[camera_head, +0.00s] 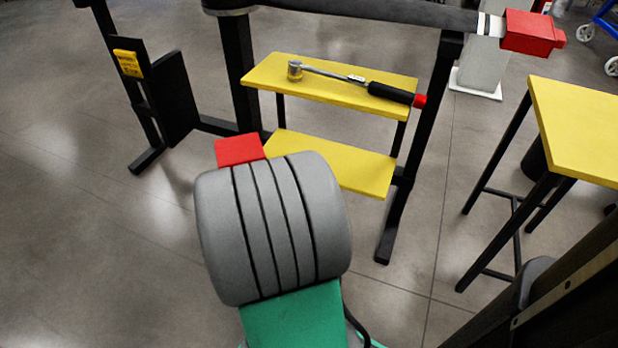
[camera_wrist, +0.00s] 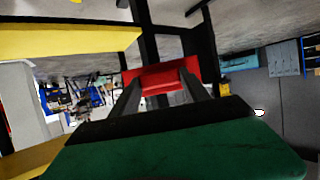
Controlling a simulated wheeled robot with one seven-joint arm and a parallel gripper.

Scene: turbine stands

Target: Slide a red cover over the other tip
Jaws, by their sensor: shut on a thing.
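My gripper shows in the wrist view (camera_wrist: 163,92), its two dark fingers shut on a red cover (camera_wrist: 160,76). In the head view the held red cover (camera_head: 240,150) shows just past my grey wrist, and the fingers are hidden there. Another red cover (camera_head: 530,33) sits on the right tip of the long dark bar (camera_head: 380,10) at the top of the stand. The bar's left end is cut off by the frame edge, so the other tip is not visible. The held cover is below the bar and apart from it.
The stand has two yellow shelves (camera_head: 350,167); the upper one holds a hammer-like tool with a black and red handle (camera_head: 390,93). A yellow table (camera_head: 580,125) stands at the right. A black panel with a yellow box (camera_head: 129,64) is at the left. Open floor lies left.

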